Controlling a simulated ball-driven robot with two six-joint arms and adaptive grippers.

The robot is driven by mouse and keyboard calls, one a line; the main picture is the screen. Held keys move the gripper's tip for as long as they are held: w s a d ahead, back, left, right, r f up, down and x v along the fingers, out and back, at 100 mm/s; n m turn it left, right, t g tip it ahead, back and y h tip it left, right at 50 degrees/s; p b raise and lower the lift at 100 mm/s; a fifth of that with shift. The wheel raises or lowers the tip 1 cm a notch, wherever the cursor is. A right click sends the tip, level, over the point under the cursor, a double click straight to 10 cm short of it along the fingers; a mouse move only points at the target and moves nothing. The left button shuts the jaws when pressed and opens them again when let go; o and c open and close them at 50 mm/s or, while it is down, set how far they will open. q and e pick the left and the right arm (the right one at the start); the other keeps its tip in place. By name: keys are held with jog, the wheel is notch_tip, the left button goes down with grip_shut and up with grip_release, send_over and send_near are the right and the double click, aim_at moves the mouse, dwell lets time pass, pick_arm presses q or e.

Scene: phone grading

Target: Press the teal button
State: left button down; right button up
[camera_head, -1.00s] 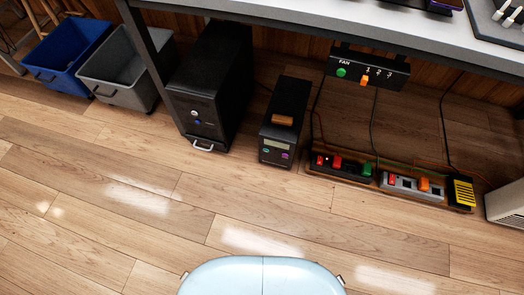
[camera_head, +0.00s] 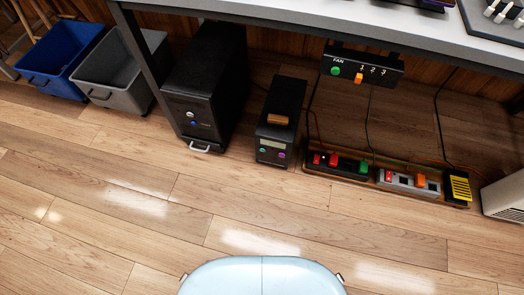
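A small black box (camera_head: 282,118) stands on the floor under the table. Its front has a small display, a tiny teal button (camera_head: 263,142) at the left and a purple button (camera_head: 281,155) at the lower right. An orange-brown switch (camera_head: 277,119) sits on its top front edge. A larger black tower (camera_head: 208,85) stands to its left, with a pale button and a blue button (camera_head: 194,124) on its front and a light handle below. Neither of my grippers is in view.
Power strips with red, green and orange switches (camera_head: 372,172) lie on the floor at right. A FAN panel (camera_head: 362,67) hangs under the table edge (camera_head: 420,38). Blue (camera_head: 62,58) and grey (camera_head: 122,72) bins stand at left. The front floor is clear.

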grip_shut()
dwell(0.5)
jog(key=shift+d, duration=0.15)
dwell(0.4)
